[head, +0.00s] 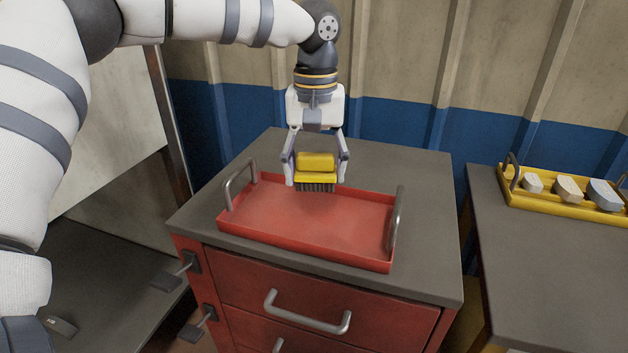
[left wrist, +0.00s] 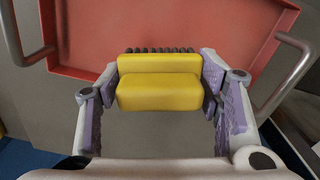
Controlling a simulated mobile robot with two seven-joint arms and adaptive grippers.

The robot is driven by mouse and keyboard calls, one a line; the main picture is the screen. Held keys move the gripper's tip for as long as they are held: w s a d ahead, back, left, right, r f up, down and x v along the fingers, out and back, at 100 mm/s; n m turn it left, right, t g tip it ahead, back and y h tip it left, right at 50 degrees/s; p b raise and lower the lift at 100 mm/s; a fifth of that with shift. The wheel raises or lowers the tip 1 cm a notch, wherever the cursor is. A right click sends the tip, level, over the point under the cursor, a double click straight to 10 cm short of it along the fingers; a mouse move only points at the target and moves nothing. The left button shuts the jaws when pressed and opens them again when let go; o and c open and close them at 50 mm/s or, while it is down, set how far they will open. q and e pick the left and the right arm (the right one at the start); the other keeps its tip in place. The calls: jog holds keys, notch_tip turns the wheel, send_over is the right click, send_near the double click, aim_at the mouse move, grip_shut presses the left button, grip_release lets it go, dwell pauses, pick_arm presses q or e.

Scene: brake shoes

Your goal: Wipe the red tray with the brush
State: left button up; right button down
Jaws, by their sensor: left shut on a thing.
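A yellow brush (head: 316,170) with dark bristles pointing down is held between the fingers of my left gripper (head: 316,172). In the left wrist view, the brush (left wrist: 160,82) sits between the purple-padded fingers of the left gripper (left wrist: 162,98). The red tray (head: 300,252) lies on the grey top of a red drawer cabinet. The brush is over the back part of the tray. I cannot tell if the bristles touch the tray. The tray (left wrist: 85,60) also shows behind the brush in the wrist view. My right gripper is not in view.
The tray has two upright metal handles (head: 396,222) at its left and right ends. The red cabinet (head: 330,300) has drawer handles. At right, a yellow tray (head: 528,201) with several grey and beige blocks stands on another table (head: 560,270). A wall (head: 400,125) stands behind.

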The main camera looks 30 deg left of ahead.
aim_at(316, 155)
pick_arm(q)
jog(key=shift+r, duration=1.55)
jog(key=shift+d, duration=0.1)
